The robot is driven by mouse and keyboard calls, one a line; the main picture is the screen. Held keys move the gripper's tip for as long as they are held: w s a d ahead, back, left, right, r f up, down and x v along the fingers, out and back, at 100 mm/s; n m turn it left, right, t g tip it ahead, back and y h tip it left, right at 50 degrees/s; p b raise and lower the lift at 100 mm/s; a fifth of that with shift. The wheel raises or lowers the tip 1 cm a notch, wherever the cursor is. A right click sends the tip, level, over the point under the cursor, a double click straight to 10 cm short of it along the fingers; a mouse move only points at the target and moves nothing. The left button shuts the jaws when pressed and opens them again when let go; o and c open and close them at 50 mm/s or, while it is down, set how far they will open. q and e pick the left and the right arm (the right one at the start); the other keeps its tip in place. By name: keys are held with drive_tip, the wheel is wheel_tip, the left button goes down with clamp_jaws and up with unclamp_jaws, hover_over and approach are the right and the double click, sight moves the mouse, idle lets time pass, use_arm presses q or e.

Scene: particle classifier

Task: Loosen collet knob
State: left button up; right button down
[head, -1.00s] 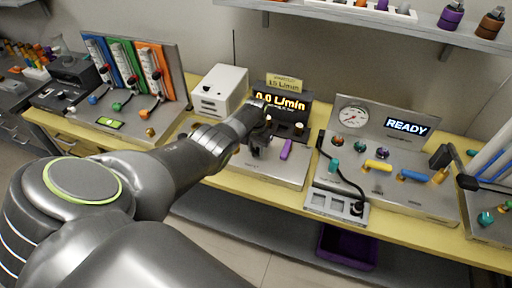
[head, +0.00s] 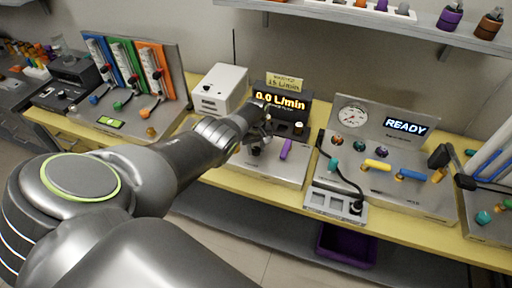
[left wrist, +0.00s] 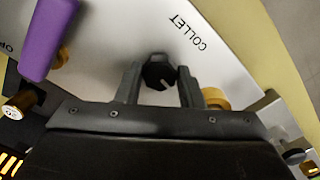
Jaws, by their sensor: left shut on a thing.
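The collet knob (left wrist: 158,72) is a dark faceted knob with a pale pointer line, on a silver panel beside the printed word COLLET. My left gripper (left wrist: 158,88) has one finger on each side of this knob and is shut on it. In the head view my left gripper (head: 259,143) is over the silver panel (head: 275,174) below the 0.0 L/min display (head: 281,102). The arm and wrist partly hide the knob there. My right gripper is not in view.
A purple lever (head: 286,149) stands close to the right of my gripper; it also shows in the left wrist view (left wrist: 47,38). A brass part (left wrist: 215,98) sits beside the right finger. The READY station (head: 385,195) stands to the right, a white box (head: 220,89) behind left.

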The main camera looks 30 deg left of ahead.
sight(256, 149)
use_arm(q)
drive_tip(key=shift+w+r+n, duration=0.1)
drive_tip(key=shift+n, duration=0.3)
drive_tip(key=o, duration=1)
wheel_tip(256, 149, up, 6)
drive_tip(key=p, duration=0.4)
drive_tip(key=shift+r, duration=0.1)
wheel_tip(256, 149, up, 11)
drive_tip(key=shift+b, duration=0.35)
